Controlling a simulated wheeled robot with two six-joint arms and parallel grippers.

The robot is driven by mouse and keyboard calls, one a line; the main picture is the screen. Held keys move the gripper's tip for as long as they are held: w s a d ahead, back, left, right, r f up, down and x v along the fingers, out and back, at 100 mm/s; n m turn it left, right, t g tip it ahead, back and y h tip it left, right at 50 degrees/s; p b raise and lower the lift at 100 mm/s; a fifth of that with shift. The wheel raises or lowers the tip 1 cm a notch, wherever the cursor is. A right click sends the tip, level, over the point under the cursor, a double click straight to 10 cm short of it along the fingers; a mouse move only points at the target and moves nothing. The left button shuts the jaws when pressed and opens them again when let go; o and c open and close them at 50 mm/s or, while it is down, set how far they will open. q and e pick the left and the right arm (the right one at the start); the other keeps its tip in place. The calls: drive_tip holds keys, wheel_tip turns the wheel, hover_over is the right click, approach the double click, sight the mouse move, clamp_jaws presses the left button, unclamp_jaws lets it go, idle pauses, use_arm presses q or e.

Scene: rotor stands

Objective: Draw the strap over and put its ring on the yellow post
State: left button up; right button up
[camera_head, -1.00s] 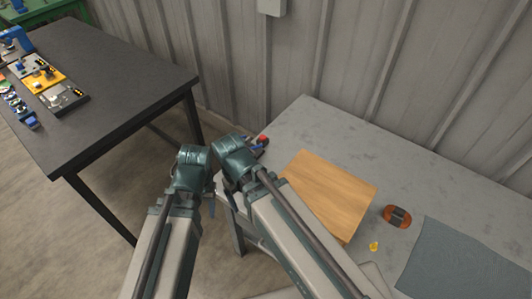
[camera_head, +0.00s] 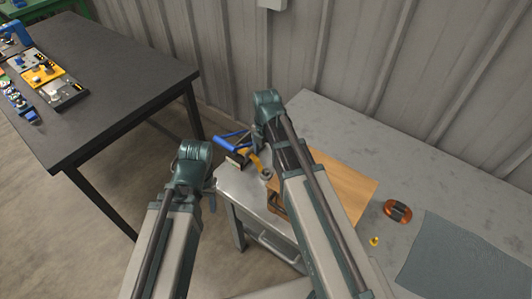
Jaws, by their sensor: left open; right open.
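A small yellow piece (camera_head: 374,241) stands on the grey workbench at the right; it may be the yellow post, but it is too small to be sure. A curved yellow strip (camera_head: 252,160), possibly the strap, lies at the bench's left end, with a grey round piece (camera_head: 266,174) by its lower end that looks like a ring. My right gripper (camera_head: 257,140) is open above the strip, near a blue-handled tool; its arm hides part of the wooden board. My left gripper (camera_head: 211,194) is open and empty, off the bench's left edge.
A blue-handled tool (camera_head: 230,143) lies at the bench's left corner. A wooden board (camera_head: 345,187), a brown oval piece with a dark top (camera_head: 397,211) and a grey mat (camera_head: 468,262) are on the bench. A dark table (camera_head: 110,80) with several parts stands at the left.

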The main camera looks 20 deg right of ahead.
sight(266, 171)
drive_tip(key=shift+f+b, duration=5.05)
drive_tip(key=c, duration=1.2)
drive_tip(key=shift+r+p, duration=3.1)
